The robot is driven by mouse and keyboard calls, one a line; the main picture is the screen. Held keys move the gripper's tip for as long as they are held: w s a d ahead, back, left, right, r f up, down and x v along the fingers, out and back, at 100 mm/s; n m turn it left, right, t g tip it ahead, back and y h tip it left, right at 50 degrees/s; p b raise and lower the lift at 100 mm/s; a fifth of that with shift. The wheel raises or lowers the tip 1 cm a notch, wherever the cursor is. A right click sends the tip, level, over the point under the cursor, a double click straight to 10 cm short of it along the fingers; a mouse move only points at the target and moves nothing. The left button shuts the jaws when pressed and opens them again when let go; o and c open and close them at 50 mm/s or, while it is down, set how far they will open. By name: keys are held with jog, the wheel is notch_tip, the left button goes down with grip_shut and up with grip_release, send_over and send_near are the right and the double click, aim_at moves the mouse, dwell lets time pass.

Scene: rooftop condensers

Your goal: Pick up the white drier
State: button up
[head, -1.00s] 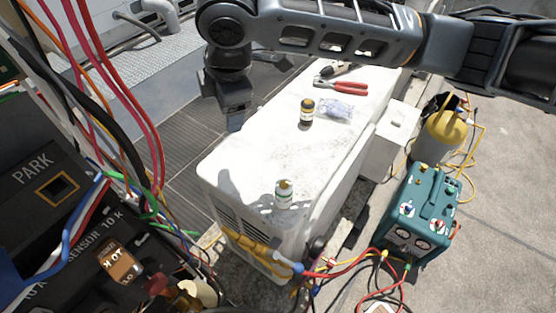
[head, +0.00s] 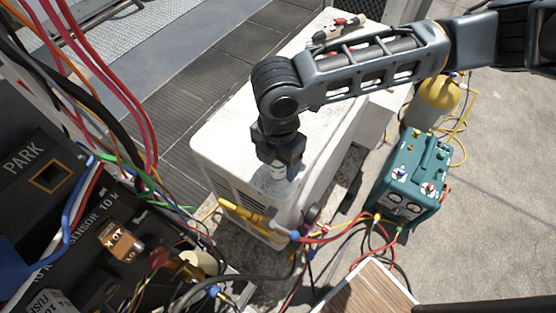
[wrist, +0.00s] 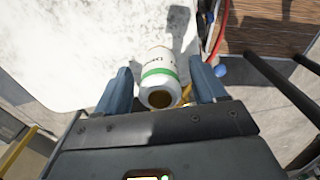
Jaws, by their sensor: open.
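The white drier (wrist: 159,75) is a small white cylinder with a green band and a brass-coloured end. In the wrist view it lies between the two blue-grey fingers of my gripper (wrist: 161,85), with a visible gap on each side. In the head view my gripper (head: 277,170) points down over the near end of the white condenser top. Only a small part of the drier (head: 278,172) shows there, as my gripper hides most of it. The fingers are open.
A teal recovery machine (head: 412,180) and a yellow cylinder (head: 437,98) stand to the right. Yellow pipes (head: 240,212) and coloured hoses run at the unit's near end. Wires hang at left.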

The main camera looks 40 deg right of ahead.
jog(key=shift+f, duration=0.6)
jog(key=shift+c, duration=0.5)
jog(key=c, duration=1.1)
